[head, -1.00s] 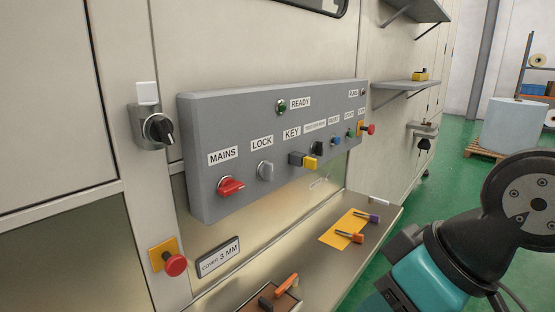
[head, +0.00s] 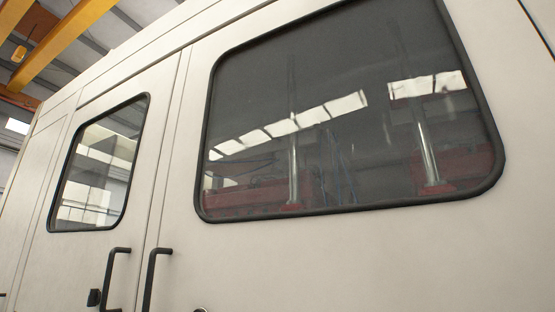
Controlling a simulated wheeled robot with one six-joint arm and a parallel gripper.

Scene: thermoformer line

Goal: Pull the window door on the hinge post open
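Two pale window doors stand side by side in the head view. The right door (head: 260,260) has a large dark window (head: 340,120) with a black rubber frame. The left door (head: 75,260) has a smaller window (head: 98,170). Each door has a black bar handle: the left handle (head: 112,280) and the right handle (head: 150,278), close together on either side of the seam. Both doors look shut. The hinge post cannot be made out for certain. My gripper is not in view.
A small black fitting (head: 94,297) sits beside the left handle. A round metal part (head: 201,310) shows at the bottom edge. Yellow overhead beams (head: 62,38) are at the upper left. The floor is out of view.

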